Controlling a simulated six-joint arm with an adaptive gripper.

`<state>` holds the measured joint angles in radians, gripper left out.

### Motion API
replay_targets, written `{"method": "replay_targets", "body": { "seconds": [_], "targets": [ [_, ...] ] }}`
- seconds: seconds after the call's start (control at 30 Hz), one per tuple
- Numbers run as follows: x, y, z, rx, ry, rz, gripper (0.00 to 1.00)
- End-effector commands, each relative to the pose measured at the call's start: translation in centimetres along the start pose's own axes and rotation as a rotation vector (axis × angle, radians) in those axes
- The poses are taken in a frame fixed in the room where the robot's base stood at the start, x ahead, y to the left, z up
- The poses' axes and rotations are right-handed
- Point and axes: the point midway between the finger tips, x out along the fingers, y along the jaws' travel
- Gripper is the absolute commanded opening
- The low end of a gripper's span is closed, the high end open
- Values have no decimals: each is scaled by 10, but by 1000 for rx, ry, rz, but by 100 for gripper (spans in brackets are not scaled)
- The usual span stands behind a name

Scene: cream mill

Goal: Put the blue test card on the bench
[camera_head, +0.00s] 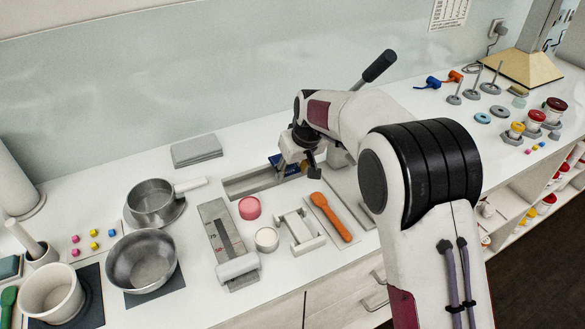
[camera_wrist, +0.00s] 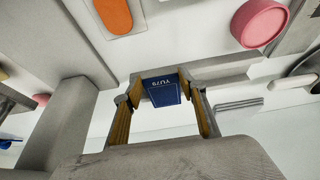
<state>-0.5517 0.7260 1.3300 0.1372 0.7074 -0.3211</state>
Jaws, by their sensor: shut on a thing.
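The blue test card (camera_wrist: 162,92) with pale lettering, reading like "YU79" upside down, is between the fingertips of my gripper (camera_wrist: 160,86) in the wrist view. My gripper is shut on it. In the head view the card (camera_head: 275,160) shows as a small dark blue patch beside my gripper (camera_head: 296,166), partly hidden by it. They are over or close to the right part of a grey recessed trough (camera_head: 235,189). I cannot tell whether the card touches anything below. The white bench (camera_head: 192,228) runs across the view.
Close in front are a pink round tub (camera_head: 249,208), a white round tub (camera_head: 266,239), a white frame (camera_head: 300,231) and an orange spatula (camera_head: 331,217). A grey folded cloth (camera_head: 196,150) and a saucepan (camera_head: 151,200) are left. A black-handled lever (camera_head: 378,67) rises behind my arm.

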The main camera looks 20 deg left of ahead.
Motion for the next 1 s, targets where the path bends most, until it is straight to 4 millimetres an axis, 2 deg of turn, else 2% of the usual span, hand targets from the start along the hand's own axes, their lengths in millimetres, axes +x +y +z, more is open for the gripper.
{"method": "replay_targets", "body": {
  "seconds": [0.2,0.23,0.27,0.73,1.0],
  "targets": [
    [4,0,2,0,0,0,20],
    [4,0,2,0,0,0,49],
    [4,0,2,0,0,0,56],
    [1,0,0,0,1,0,58],
    [-18,0,-1,0,2,1,58]
  ]
}}
